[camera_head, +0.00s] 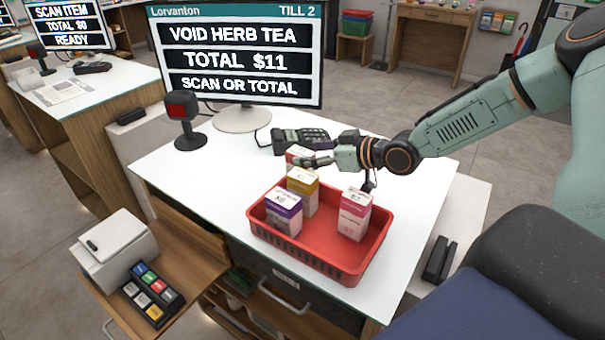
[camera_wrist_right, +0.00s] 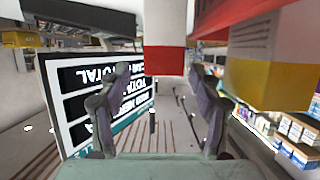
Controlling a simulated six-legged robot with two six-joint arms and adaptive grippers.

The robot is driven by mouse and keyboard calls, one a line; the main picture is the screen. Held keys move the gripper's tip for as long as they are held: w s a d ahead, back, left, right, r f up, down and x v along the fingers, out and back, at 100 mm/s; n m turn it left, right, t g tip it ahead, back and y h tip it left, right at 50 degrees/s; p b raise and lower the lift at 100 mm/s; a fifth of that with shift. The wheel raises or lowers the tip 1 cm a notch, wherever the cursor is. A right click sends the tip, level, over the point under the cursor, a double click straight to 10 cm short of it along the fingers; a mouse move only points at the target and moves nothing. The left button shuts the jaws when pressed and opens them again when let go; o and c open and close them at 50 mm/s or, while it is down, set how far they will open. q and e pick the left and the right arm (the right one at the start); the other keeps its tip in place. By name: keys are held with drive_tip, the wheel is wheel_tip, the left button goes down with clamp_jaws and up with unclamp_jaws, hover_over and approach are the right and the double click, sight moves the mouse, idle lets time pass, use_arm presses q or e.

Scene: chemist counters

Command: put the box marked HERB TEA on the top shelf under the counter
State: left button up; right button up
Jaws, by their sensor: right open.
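A red and white box (camera_head: 299,153) stands at the far side of the basket, partly hidden by my right gripper (camera_head: 316,160). In the right wrist view my right gripper (camera_wrist_right: 160,76) is open, and a white and red box (camera_wrist_right: 165,35) lies ahead between its spread fingers. I cannot tell whether they touch it. The red basket (camera_head: 305,262) on the counter also holds a yellow and white box (camera_head: 303,188), a purple and white box (camera_head: 284,212) and a pink and white box (camera_head: 355,215). No HERB TEA label is legible on any box. My left gripper is out of view.
The till screen (camera_head: 240,55) reads VOID HERB TEA, TOTAL $11. A red-faced scanner (camera_head: 185,118) and a card terminal (camera_head: 295,140) stand on the white counter (camera_head: 190,165). Below are a drawer (camera_head: 285,275) and wooden shelving. A printer (camera_head: 115,245) and keypad (camera_head: 152,293) sit lower left.

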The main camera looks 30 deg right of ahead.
sight(305, 154)
drive_tip(key=shift+w+a+f+b, duration=0.45)
drive_tip(key=shift+w+a, duration=0.25)
drive_tip(key=shift+w, duration=0.15)
drive_tip(key=shift+w+a+f, duration=0.1)
drive_tip(key=shift+w+f, duration=0.1)
drive_tip(key=shift+w, duration=0.35)
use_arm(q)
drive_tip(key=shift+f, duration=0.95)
use_arm(e)
drive_tip(key=shift+d, duration=0.2)
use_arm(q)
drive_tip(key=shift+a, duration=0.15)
use_arm(e)
drive_tip(key=shift+a, duration=0.1)
drive_tip(key=shift+w+a, duration=0.15)
drive_tip(key=shift+a, duration=0.05)
drive_tip(key=shift+c, duration=1.3)
drive_tip(key=shift+d, duration=0.25)
drive_tip(key=c, duration=0.6)
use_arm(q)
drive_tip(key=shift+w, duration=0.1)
use_arm(e)
drive_tip(key=shift+a, duration=0.15)
clamp_jaws()
